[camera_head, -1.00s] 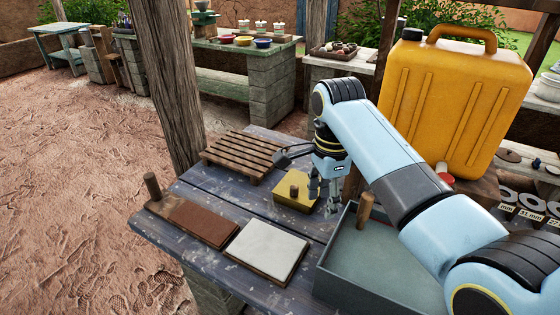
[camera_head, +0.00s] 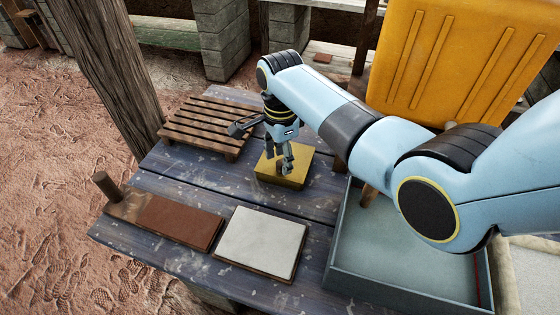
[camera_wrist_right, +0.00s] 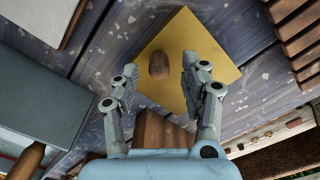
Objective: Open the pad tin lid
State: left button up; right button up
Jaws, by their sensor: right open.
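The pad tin is a yellow-gold square box, and its lid (camera_head: 294,178) is on it, on the blue-grey plank table. In the right wrist view the gold lid (camera_wrist_right: 208,48) shows a round brown wooden knob (camera_wrist_right: 159,65) on top. My right gripper (camera_head: 284,170) is above the tin in the head view and hides the knob there. In the right wrist view my right gripper (camera_wrist_right: 157,82) has its fingers apart, with the knob between or just beyond the tips. I cannot tell whether they touch it. My left gripper is not in view.
A slatted wooden rack (camera_head: 207,126) stands behind and left of the tin. A board with a brown pad (camera_head: 180,222) and a white pad (camera_head: 262,240) lie in front.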

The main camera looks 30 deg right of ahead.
jog(key=shift+f, duration=1)
jog(key=shift+c, duration=1.4)
grip_shut()
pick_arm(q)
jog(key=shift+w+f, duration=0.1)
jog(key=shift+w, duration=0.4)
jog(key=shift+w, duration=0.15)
